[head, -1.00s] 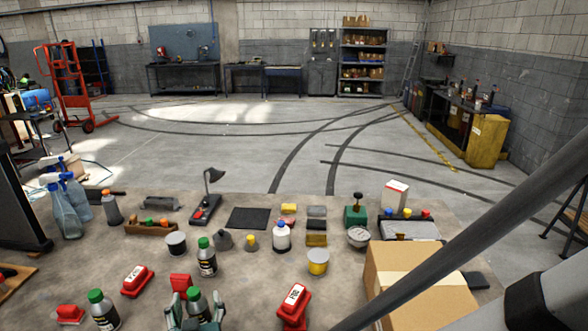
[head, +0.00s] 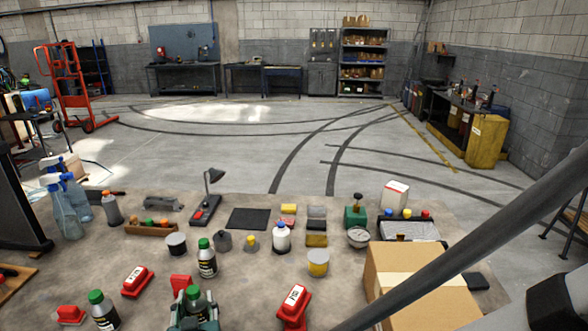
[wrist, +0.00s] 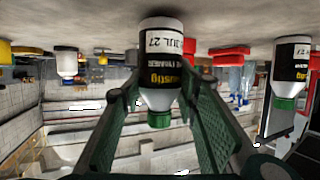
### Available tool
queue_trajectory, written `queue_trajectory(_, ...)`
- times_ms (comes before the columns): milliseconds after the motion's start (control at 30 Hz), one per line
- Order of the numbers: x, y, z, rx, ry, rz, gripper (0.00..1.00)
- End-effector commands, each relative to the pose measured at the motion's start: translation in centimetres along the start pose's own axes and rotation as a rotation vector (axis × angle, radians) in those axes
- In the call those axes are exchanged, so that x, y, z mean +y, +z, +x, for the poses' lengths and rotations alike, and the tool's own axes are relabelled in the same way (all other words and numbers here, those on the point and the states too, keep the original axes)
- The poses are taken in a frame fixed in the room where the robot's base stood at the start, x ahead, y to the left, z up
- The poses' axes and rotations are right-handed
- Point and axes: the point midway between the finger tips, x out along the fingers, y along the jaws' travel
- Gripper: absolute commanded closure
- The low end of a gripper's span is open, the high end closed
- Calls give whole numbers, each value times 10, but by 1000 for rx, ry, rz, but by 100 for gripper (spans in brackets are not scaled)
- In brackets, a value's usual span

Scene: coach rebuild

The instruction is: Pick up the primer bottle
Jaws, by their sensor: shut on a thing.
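The primer bottle (head: 196,302) is white and black with a green cap, at the front of the table in the head view. In the wrist view, which shows the scene upside down, the primer bottle (wrist: 160,68) has a label with "PRIMER" and "JUL 27". My gripper (head: 194,308) is shut on it, with one green finger on each side; it also shows in the wrist view (wrist: 159,84). The bottle is upright, its base at or very near the table top; I cannot tell if it is lifted. Its lower part is hidden in the head view.
Similar green-capped bottles stand to the left (head: 104,311) and behind (head: 207,258). A red block (head: 181,283) is close behind the held bottle. A red labelled object (head: 294,306) stands to the right, before a cardboard box (head: 415,300). Another red labelled object (head: 138,281) lies left.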

Motion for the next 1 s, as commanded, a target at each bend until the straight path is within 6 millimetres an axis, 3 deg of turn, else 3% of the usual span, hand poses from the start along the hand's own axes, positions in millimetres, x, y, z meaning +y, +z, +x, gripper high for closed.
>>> queue_trajectory(700,0,-75,-27,0,0,0,86)
queue_trajectory(1000,0,-86,-31,0,0,0,86)
